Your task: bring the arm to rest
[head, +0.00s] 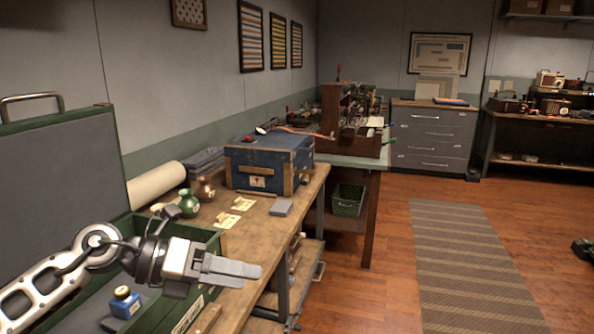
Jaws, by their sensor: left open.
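My left arm comes in from the lower left, and its gripper (250,270) points right above the front part of the wooden workbench (262,229). The gripper is open, with nothing seen between its fingers, and its two fingers look close together from this angle. It hangs over the edge of a green crate (172,316). A small blue bottle (124,302) with a pale cap shows in the crate below the arm. My right gripper is not in view.
A blue chest (268,163), a grey block (281,208), paper tags (229,218), a green vase (188,203) and a copper vase (205,189) stand on the bench. An open toolbox lid (62,175) rises at left. The floor with a striped rug (460,255) is open at right.

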